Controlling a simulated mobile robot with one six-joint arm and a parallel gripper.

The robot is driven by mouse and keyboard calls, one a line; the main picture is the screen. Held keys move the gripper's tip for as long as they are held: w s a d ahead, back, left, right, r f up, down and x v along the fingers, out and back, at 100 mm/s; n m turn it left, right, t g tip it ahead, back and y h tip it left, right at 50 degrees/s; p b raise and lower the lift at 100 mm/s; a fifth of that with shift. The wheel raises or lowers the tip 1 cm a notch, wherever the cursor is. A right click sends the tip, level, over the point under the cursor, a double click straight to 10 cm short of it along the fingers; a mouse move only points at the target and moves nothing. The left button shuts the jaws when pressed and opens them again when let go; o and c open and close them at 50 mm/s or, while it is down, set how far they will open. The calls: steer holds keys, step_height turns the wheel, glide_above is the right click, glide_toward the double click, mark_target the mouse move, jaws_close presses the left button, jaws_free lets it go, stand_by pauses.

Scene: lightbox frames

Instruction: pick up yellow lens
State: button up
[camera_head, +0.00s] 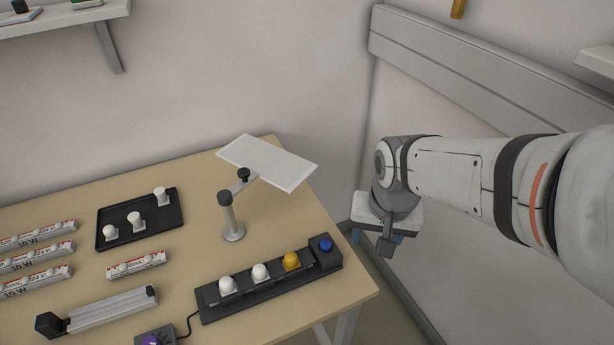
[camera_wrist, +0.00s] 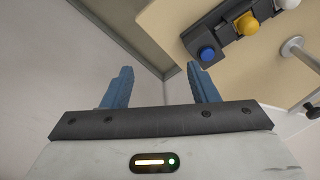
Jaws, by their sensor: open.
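The yellow lens (camera_head: 291,261) sits on a black fixture bar (camera_head: 240,303) near the right front of the table, in line with two white lenses (camera_head: 260,272) and a blue button (camera_head: 325,244). In the wrist view the yellow lens (camera_wrist: 247,23) is at the upper right, with the blue button (camera_wrist: 207,54) nearer to my fingers. My gripper (camera_wrist: 162,82) is open and empty, its two blue fingers apart. In the head view my gripper (camera_head: 385,236) hangs off the table's right edge, to the right of the fixture and apart from it.
A stand with a tilted white panel (camera_head: 267,163) rises behind the fixture. A black tray (camera_head: 166,227) holds several white lenses. White labelled strips (camera_head: 35,259) and a grey bar (camera_head: 112,310) lie at left. The wall with a rail (camera_head: 470,75) is behind my arm.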

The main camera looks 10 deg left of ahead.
steer(key=w+a+g+p, duration=0.1)
steer(key=w+a+p, duration=0.2)
steer(key=a, duration=0.5)
steer(key=m+p, duration=0.2)
glide_above(291, 255)
steer(key=shift+g, duration=0.4)
steer(key=f, duration=0.4)
steer(key=shift+s+d+f, duration=0.15)
steer(key=shift+s+f, duration=0.1)
steer(key=shift+s, duration=0.1)
steer(key=shift+a+f, duration=0.25)
steer(key=shift+f, duration=0.05)
steer(key=shift+f+p, duration=0.3)
steer(key=shift+f, duration=0.6)
steer(key=shift+w+d+f+p, duration=0.1)
steer(key=shift+f+p, duration=0.15)
steer(key=shift+f, duration=0.75)
steer(key=shift+w+a+f+p, duration=0.15)
steer(key=shift+f+p, duration=0.15)
steer(key=shift+f, duration=0.65)
steer(key=shift+w+d+f+p, duration=0.15)
steer(key=shift+f+p, duration=0.1)
steer(key=shift+f, duration=0.75)
steer(key=shift+c, duration=0.5)
steer(key=c, duration=0.9)
